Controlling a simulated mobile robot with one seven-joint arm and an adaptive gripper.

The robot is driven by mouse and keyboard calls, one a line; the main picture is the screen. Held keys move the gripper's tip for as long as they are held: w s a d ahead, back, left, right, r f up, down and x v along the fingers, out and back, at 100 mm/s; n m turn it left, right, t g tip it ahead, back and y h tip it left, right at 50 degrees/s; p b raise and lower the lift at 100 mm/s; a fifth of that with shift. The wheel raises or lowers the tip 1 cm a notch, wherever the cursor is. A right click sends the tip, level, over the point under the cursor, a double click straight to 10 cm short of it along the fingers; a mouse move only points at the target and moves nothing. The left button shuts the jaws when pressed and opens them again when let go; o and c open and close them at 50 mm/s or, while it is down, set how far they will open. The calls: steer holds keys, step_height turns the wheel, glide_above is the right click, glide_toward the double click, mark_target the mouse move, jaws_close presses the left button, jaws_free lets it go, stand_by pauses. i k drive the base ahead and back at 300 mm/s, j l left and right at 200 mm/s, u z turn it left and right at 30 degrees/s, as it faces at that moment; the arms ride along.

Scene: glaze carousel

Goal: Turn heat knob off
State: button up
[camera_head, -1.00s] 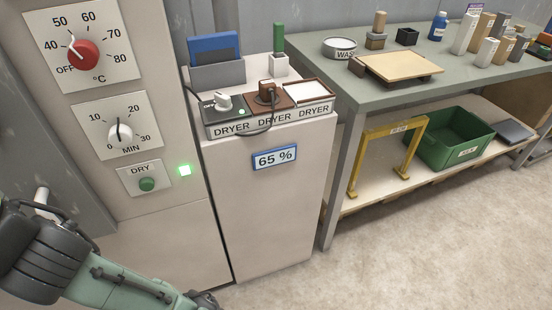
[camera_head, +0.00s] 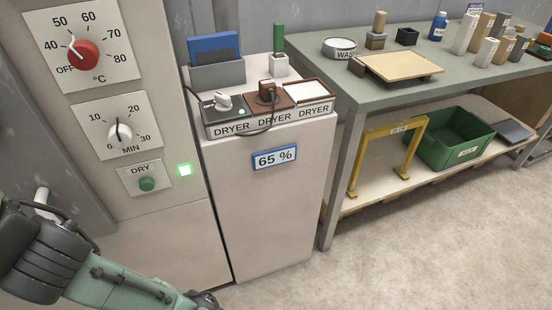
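The heat knob (camera_head: 82,55) is red with a white pointer. It sits on a white dial plate (camera_head: 112,75) at the upper left, marked OFF, 40, 50, 60, 70, 80 and °C. Its pointer is tilted up and left, between the 40 and 50 marks and nearer 50, not at OFF. Nothing covers or touches the knob. My arm crosses the lower left corner, well below the knob. Its far end runs out at the bottom edge, and I cannot make out gripper fingers there.
A workbench (camera_head: 368,92) is farther right. The floor in front is clear.

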mark_target(83, 54)
steer(key=u, duration=0.8)
steer(key=k+l+u, duration=0.1)
steer(key=l+u, duration=0.2)
steer(key=u, duration=0.15)
steer(key=k+l+u, duration=0.1)
steer(key=l+u, duration=0.2)
steer(key=u, duration=0.15)
steer(key=k+l, duration=0.25)
steer(key=l, duration=0.15)
steer(key=k+l, duration=0.3)
steer(key=l, duration=0.15)
